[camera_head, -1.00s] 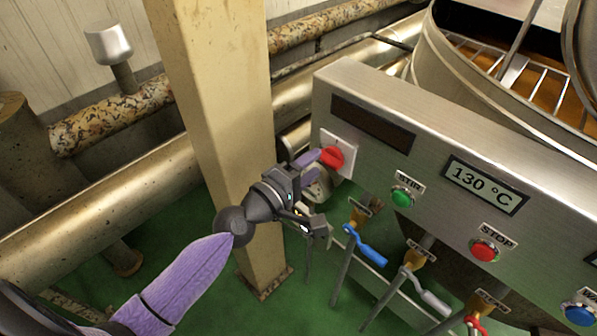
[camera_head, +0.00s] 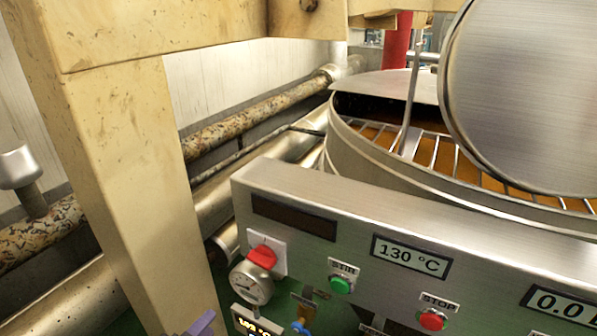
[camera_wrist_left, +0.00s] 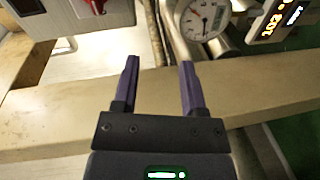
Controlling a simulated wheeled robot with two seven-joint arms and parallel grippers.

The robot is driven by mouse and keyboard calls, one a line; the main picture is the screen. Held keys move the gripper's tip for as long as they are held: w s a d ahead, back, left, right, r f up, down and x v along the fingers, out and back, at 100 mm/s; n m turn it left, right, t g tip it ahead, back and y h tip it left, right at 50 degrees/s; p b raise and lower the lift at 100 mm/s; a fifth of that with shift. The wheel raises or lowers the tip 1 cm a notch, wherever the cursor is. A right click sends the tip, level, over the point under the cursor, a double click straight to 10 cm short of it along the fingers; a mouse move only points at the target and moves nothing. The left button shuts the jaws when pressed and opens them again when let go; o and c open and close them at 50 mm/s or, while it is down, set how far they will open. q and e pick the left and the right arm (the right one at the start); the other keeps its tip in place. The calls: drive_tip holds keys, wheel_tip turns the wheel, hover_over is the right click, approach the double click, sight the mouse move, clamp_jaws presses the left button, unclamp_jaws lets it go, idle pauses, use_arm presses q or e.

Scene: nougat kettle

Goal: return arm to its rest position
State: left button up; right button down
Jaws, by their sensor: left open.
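In the left wrist view my left gripper (camera_wrist_left: 158,62) is open, with its two purple fingers apart and nothing between them. Behind the fingers are the cream post (camera_wrist_left: 60,105) and a round dial gauge (camera_wrist_left: 205,18). In the head view only a small purple piece of my left arm or gripper (camera_head: 203,324) shows at the bottom edge. It is below and left of the red rotary switch (camera_head: 262,256) on the steel control panel (camera_head: 330,205), apart from it. The rest of that arm is out of frame. My right gripper is in neither view.
The gauge also shows in the head view (camera_head: 250,285) under the switch. The thick cream post also stands left (camera_head: 110,170).

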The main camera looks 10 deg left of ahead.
use_arm(q)
drive_tip(key=s+a+f+m+g+y, duration=0.1)
drive_tip(key=s+f+m+g, duration=0.15)
drive_tip(key=s+f, duration=0.4)
drive_tip(key=s+a+f+m+g+y, duration=0.1)
drive_tip(key=s+f+m+g+y, duration=0.15)
drive_tip(key=f, duration=0.65)
drive_tip(key=s+a+f+m+g, duration=0.25)
drive_tip(key=s+f, duration=0.25)
drive_tip(key=f, duration=0.3)
drive_tip(key=s+d+f+m+g+y, duration=0.1)
drive_tip(key=s+f+m+g, duration=0.3)
drive_tip(key=s, duration=0.7)
drive_tip(key=s+d+f+m+g+p, duration=0.1)
drive_tip(key=s+f+m+g, duration=0.3)
drive_tip(key=s, duration=0.8)
drive_tip(key=shift+s+d+f+g+y+p, duration=0.3)
drive_tip(key=shift+d+f+g+y, duration=0.1)
drive_tip(key=shift+d, duration=0.15)
